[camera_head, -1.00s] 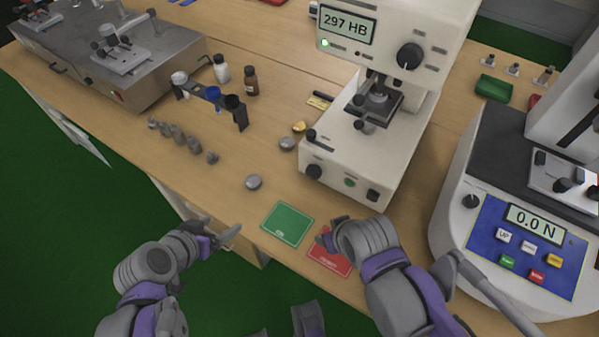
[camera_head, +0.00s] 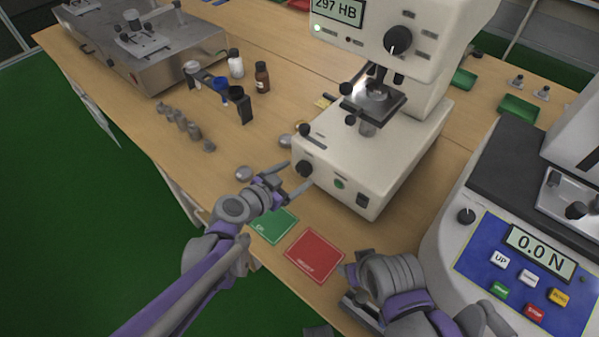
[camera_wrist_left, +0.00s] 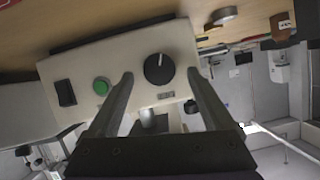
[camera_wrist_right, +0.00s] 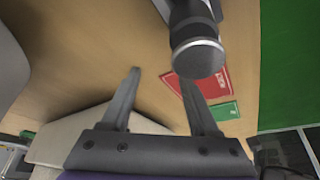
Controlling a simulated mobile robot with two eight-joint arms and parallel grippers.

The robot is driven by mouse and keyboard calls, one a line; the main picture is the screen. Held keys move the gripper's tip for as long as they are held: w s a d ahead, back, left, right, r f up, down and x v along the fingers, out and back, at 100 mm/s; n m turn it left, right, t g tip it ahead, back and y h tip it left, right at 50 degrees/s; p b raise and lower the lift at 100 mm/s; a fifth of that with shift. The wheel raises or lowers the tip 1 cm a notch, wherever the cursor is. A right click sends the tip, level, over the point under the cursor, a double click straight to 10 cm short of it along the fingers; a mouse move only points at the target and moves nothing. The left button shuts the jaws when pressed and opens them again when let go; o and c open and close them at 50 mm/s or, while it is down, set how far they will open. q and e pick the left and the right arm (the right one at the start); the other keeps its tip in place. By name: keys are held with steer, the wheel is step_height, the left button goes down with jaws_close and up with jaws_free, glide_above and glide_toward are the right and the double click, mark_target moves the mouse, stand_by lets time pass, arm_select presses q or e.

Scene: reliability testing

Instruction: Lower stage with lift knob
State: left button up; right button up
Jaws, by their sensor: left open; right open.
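The white hardness tester (camera_head: 340,170) has a dark stage (camera_head: 376,100) under its head. The stage stands above the base on a metal post. A black lift knob (camera_head: 304,168) sits at the left of the base's front face. In the left wrist view the knob (camera_wrist_left: 159,69) has a white pointer line and lies between the spread fingertips. My left gripper (camera_head: 298,176) is open in front of the knob; I see no clear contact. My right gripper (camera_wrist_right: 160,76) is open and empty over the table, right of the red card.
A green button (camera_head: 340,184) and a black switch (camera_head: 362,200) share the front face. A green card (camera_head: 275,225) and a red card (camera_head: 315,255) lie in front. A force tester (camera_head: 465,215) stands at right. Metal samples (camera_head: 185,125) lie at left.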

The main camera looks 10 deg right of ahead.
arm_select(q)
steer(key=shift+x, duration=1.35)
